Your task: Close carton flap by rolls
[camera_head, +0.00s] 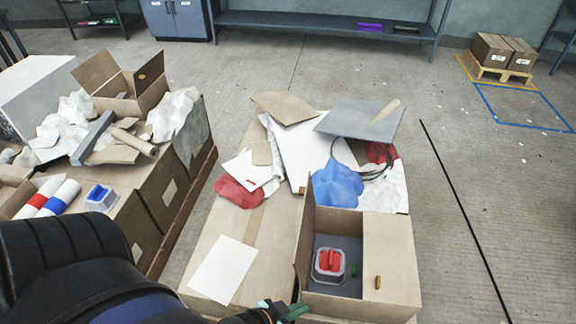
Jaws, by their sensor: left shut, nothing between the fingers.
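Two white rolls, one with a red band (40,196) and one with blue (58,200), lie on the left stack of cartons. A carton (12,192) with raised cardboard edges stands beside them at the left edge, partly cut off. An open carton (145,95) with raised flaps stands farther back, near a cardboard tube (136,143). My left gripper (292,311) is shut and empty at the bottom edge, beside the open front carton (388,250). That carton holds a tray with a red item (329,262). My left arm hides the lower left. My right gripper is not in view.
A blue-lidded tub (101,197) sits by the rolls. Crumpled white sheets, a blue cloth (337,184), a red cloth (239,192) and a grey board (358,121) cover the middle stack.

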